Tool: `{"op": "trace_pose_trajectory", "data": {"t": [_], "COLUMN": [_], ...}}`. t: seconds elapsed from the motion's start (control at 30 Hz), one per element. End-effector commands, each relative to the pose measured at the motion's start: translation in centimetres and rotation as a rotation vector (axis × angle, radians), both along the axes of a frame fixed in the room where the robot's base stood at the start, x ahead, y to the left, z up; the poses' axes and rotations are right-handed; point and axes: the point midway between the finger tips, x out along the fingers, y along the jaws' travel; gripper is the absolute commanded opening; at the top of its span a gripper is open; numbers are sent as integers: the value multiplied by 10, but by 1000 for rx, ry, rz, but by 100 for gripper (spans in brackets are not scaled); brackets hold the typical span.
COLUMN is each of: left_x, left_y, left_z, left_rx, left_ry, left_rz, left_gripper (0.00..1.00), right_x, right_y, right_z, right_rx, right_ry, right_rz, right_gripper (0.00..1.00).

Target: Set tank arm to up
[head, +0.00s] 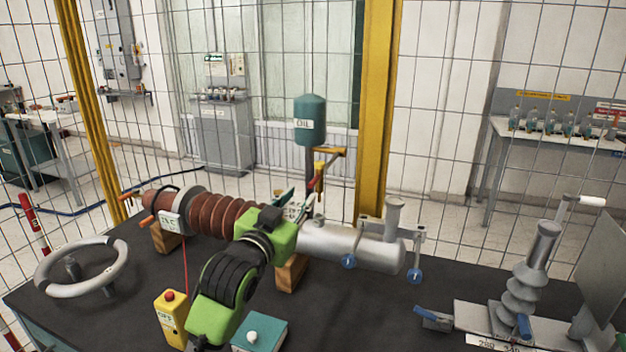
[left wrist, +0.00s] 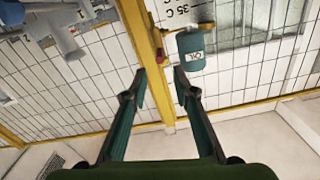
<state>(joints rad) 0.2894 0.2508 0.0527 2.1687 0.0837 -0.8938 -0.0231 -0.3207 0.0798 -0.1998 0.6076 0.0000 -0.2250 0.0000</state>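The green oil tank (head: 310,120), labelled OIL, stands on a dark post behind the bench; it also shows in the left wrist view (left wrist: 190,50). Below it is the yellow tank arm (head: 331,153), which runs sideways, with a yellow and red piece hanging from its left end. The arm also shows beside the tank in the left wrist view (left wrist: 204,26). My left gripper (head: 302,197) is over the bushing, just left of and below the hanging piece. In the left wrist view its fingers (left wrist: 160,74) are apart with nothing gripped. Whether they touch anything is unclear. My right gripper is out of view.
A ribbed brown bushing (head: 215,212) and a grey metal cylinder (head: 345,246) lie on wooden blocks. A handwheel (head: 82,266), yellow button box (head: 171,318) and grey ribbed insulator (head: 527,285) occupy the dark bench. A yellow post (head: 378,110) and wire fence stand behind.

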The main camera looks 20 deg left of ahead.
Motion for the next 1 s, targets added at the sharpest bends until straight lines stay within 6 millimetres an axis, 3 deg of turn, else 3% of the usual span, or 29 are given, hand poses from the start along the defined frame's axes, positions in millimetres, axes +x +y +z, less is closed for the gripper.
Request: {"op": "trace_pose_trajectory", "data": {"t": [0.13,0.33,0.5,0.8,1.0], "left_x": [28,60,79,90,90], "left_y": [1,3,4,4,5], "left_z": [2,2,1,0,0], "left_rx": [0,0,1,1,1], "left_ry": [2,1,2,1,1], "left_rz": [-1,0,-1,-1,-1], "left_gripper": [26,26,26,26,24], "right_x": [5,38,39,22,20], "right_y": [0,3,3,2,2], "right_z": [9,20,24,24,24], "right_rx": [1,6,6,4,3], "right_ry": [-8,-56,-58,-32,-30], "right_rz": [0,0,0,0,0], "right_gripper": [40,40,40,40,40]}}
